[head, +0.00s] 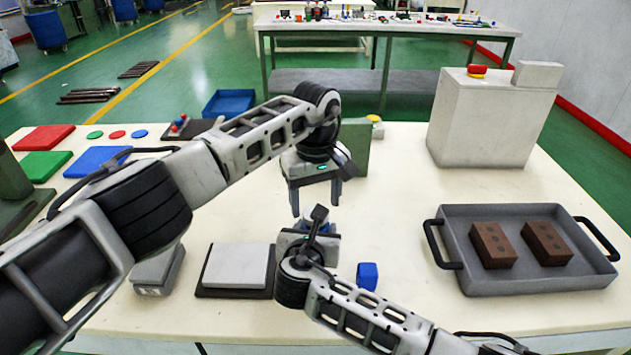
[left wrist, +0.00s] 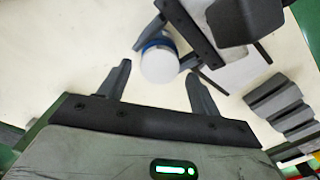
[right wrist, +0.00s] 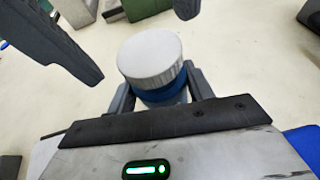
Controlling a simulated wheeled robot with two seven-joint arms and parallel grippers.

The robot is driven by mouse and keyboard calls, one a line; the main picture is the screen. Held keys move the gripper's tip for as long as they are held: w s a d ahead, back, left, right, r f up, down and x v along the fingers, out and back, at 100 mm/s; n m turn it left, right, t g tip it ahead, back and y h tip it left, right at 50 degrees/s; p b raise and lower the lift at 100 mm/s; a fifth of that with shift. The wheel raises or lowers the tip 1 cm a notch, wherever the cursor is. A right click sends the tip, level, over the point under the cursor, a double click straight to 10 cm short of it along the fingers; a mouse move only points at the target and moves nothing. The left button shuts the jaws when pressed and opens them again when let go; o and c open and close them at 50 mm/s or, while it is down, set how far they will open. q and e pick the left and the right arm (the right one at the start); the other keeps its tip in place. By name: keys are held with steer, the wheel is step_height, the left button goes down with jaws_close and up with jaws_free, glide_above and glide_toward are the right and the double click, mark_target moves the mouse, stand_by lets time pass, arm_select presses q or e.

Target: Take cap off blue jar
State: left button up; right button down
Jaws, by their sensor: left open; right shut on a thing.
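The blue jar (right wrist: 160,96) stands upright between the fingers of my right gripper (head: 318,232), which is shut on its sides. Its round, pale grey cap (right wrist: 150,60) with a ridged edge sits on top of the blue body. In the left wrist view the cap (left wrist: 160,65) shows from above, with some blue beside it. My left gripper (head: 316,200) is open and empty, pointing down above the jar. In the left wrist view its fingertips (left wrist: 157,76) lie on either side of the near edge of the cap, apart from it. In the head view the jar is mostly hidden by my grippers.
A grey tray (head: 465,283) with two brown blocks stands at the right. A green block (head: 354,148) stands behind my left gripper.

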arm_select(q)
steer(key=shift+f, duration=1)
steer(key=shift+c, duration=0.3)
steer(key=c, duration=0.9)
steer(key=n, duration=0.7)
steer(key=shift+c, duration=0.2)
steer(key=o, duration=1.1)
